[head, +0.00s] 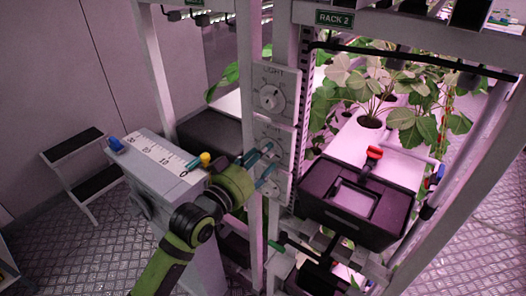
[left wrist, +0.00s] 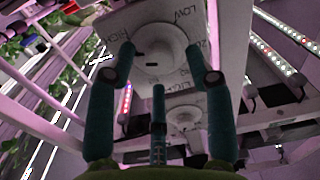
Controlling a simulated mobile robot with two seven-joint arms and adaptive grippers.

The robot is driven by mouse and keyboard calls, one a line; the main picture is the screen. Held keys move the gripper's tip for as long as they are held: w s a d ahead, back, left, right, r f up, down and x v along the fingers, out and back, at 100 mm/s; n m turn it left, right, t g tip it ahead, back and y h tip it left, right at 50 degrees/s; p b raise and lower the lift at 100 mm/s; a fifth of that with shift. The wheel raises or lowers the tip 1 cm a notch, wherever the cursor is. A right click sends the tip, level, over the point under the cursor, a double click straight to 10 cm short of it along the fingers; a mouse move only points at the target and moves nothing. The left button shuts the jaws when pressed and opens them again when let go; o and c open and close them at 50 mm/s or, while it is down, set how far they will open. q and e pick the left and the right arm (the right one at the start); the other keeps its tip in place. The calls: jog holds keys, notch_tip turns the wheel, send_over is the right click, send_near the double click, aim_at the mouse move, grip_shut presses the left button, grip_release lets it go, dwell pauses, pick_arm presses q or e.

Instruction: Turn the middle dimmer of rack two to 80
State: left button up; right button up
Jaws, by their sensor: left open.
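The rack two sign (head: 334,19) is on the crossbeam above a white post with dimmer plates stacked on it. The top dimmer (head: 271,96) is in plain view. The middle dimmer plate (head: 270,130) is below it, its knob largely hidden by my left gripper (head: 268,160). In the left wrist view, a round white dimmer knob (left wrist: 160,50) with LOW and HIGH marks is between the spread teal fingertips of my left gripper (left wrist: 163,70). Whether they touch it I cannot tell. Another dial (left wrist: 183,119) shows beyond the fingers. My right gripper is not in view.
A grey cabinet with a white scale (head: 160,155), a blue knob and a yellow knob is left of my arm. Leafy plants (head: 370,85) fill the rack; a step stool (head: 85,165) stands left.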

pick_arm(q)
jog(key=shift+w+d, duration=0.4)
jog(key=shift+w, duration=0.1)
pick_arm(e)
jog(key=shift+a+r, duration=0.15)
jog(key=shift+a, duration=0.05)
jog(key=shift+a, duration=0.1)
pick_arm(q)
grip_shut()
jog(key=n+p, duration=0.3)
jog(key=n, duration=0.2)
jog(key=shift+w+a+r+p, duration=0.1)
jog(key=shift+r+p, duration=0.1)
jog(key=shift+p, duration=0.15)
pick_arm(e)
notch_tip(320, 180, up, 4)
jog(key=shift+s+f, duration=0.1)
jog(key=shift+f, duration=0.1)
